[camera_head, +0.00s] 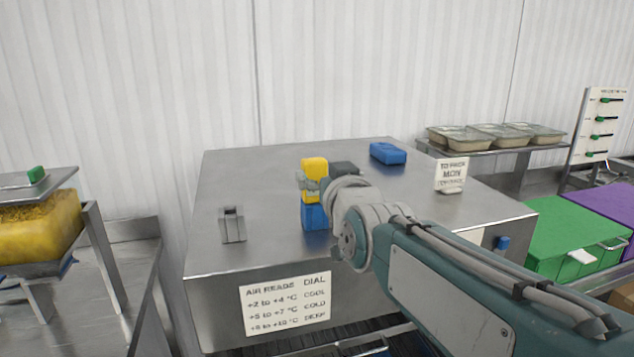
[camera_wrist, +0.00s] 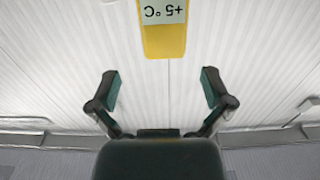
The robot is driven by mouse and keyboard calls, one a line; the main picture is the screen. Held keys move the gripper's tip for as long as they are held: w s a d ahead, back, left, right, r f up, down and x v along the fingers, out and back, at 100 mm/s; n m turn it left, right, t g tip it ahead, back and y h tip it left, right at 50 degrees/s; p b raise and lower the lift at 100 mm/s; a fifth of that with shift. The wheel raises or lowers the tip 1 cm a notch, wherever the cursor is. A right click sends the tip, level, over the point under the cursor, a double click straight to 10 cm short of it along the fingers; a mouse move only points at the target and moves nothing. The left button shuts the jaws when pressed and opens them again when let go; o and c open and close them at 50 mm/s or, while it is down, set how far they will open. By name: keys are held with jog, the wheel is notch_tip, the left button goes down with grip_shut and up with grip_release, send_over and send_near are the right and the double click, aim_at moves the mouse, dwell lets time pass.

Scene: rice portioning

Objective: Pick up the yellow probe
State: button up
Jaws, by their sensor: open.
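The yellow probe (camera_head: 314,166) stands upright above a blue block (camera_head: 315,217) on the steel cabinet top (camera_head: 265,185). My gripper (camera_head: 312,184) overlaps the probe's lower part in the head view, so that part is partly hidden. The probe lines up sideways with the gap and shows past the fingertips.
A blue box (camera_head: 388,153) and a sign (camera_head: 451,175) stand at the cabinet's right. A metal latch (camera_head: 232,225) is on its left. Metal trays (camera_head: 497,135) lie on a shelf behind right. Green bin (camera_head: 565,240) at right; yellow-filled container (camera_head: 40,228) at left.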

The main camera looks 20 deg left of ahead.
aim_at(315, 171)
jog(key=w+a, duration=0.2)
jog(key=w+a+f, duration=0.1)
jog(key=w, duration=0.1)
jog(key=shift+w+a, duration=0.15)
jog(key=shift+a, duration=0.25)
jog(key=shift+d+r, duration=0.1)
jog(key=shift+d, duration=0.25)
jog(key=shift+c, duration=0.3)
jog(key=c, duration=1.1)
jog(key=shift+a, duration=0.2)
jog(key=shift+c, duration=0.4)
